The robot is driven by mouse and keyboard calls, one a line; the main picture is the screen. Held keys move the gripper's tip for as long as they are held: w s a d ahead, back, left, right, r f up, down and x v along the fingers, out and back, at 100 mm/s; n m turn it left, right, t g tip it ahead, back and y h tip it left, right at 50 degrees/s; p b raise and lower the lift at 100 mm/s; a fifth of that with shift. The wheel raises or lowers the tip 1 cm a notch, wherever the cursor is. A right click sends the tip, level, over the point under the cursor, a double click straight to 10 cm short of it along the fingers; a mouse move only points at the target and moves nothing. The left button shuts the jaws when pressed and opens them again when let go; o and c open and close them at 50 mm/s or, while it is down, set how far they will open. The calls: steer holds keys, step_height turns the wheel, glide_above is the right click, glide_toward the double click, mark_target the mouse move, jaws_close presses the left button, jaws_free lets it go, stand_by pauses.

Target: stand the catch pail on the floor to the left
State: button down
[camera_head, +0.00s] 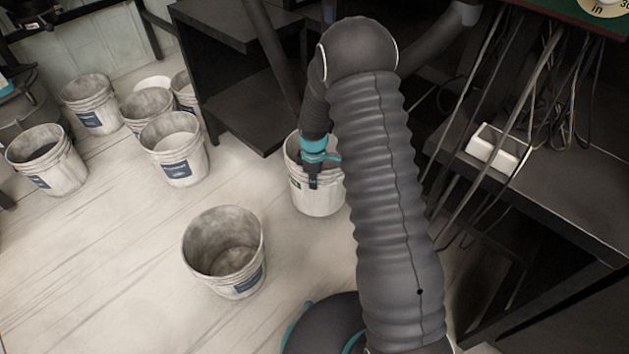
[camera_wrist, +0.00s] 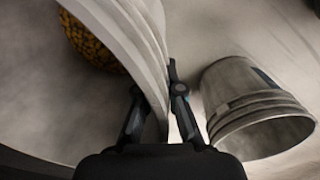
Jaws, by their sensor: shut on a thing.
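The catch pail (camera_head: 318,203) is a pale, scuffed bucket with a small green label, beside the dark bench in the head view. My gripper (camera_head: 313,178) is at its rim, and my arm hides its right side. In the wrist view, my gripper (camera_wrist: 158,92) is shut on the pail's wall (camera_wrist: 130,42), one finger inside and one outside. Yellow-brown grains lie inside the pail. I cannot tell whether its base touches the floor.
An empty pail (camera_head: 224,252) with a blue label stands on the floor left of the held pail. Several more pails (camera_head: 174,150) are grouped at the back left. The dark bench (camera_head: 240,70) is behind; cables (camera_head: 500,110) hang at right. Floor at lower left is clear.

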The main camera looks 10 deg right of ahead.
steer(key=shift+w+f, duration=0.1)
steer(key=shift+f, duration=0.2)
steer(key=s+b, duration=0.2)
steer(key=s, duration=2)
stand_by(2.1)
